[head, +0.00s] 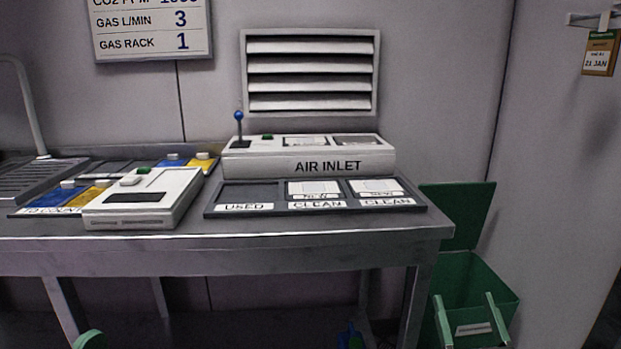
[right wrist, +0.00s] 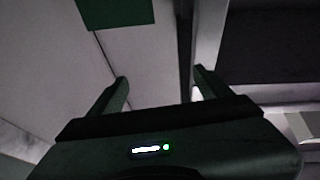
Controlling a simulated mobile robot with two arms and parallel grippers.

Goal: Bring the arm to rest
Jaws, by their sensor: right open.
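My right gripper (head: 464,298) is low at the right in the head view, beyond the right end of the bench. Its two green fingers point up and stand apart, in front of an open green bin (head: 490,270). In the right wrist view the same gripper (right wrist: 160,80) is open, with nothing between its fingers. My left gripper does not show; only a rounded green piece shows at the bottom left edge of the head view.
The metal bench (head: 330,236) holds a white device (head: 150,195), a dark tray (head: 250,194) marked USED and CLEAN, and the AIR INLET unit (head: 265,161) with a blue-knobbed lever. The bin's raised lid (head: 460,212) stands near the bench's right end.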

